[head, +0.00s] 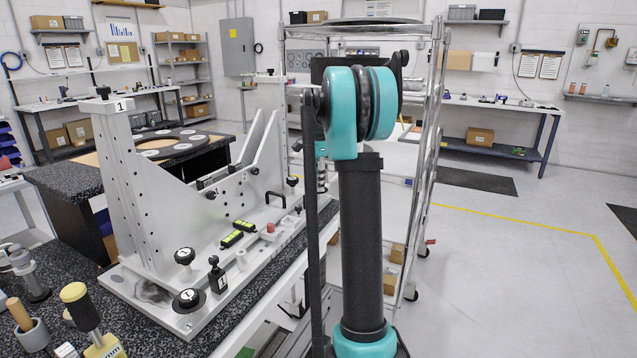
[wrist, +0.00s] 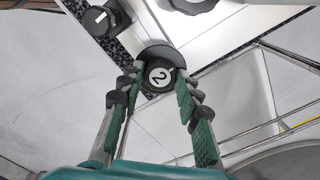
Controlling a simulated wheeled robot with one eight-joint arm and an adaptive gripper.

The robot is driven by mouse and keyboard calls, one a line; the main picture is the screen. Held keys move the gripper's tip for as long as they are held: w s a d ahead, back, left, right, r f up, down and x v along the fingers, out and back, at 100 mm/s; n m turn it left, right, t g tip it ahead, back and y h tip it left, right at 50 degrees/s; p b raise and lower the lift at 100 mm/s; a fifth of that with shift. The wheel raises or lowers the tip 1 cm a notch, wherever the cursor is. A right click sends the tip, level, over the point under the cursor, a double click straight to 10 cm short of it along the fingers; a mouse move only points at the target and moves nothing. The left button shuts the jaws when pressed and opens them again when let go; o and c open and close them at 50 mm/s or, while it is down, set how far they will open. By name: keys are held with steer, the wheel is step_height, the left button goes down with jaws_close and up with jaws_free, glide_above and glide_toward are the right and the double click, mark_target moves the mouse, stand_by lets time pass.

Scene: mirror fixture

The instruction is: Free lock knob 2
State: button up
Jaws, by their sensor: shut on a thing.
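Lock knob 2 (wrist: 159,76) is a round black knob with a white disc marked "2" in the wrist view. It sits at the edge of the pale metal plate. My gripper (wrist: 157,82) has its two green-padded fingers on either side of the knob and is shut on it. The number faces the camera between the fingertips. In the head view my teal and black arm stands in front, and I cannot make out the gripper or knob 2 there. The metal mirror fixture (head: 150,200) stands on the dark speckled bench at the left.
A black knob marked "1" (head: 188,298) and a dark clamp handle (head: 216,272) stand on the fixture's base. Another black knob (wrist: 98,18) shows near the gripper in the wrist view. A wire rack (head: 432,150) stands behind my arm. The floor at right is open.

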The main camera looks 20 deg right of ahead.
steer(key=n, duration=0.7)
steer(key=shift+n, duration=0.4)
steer(key=n, duration=1.9)
steer(key=shift+n, duration=2.1)
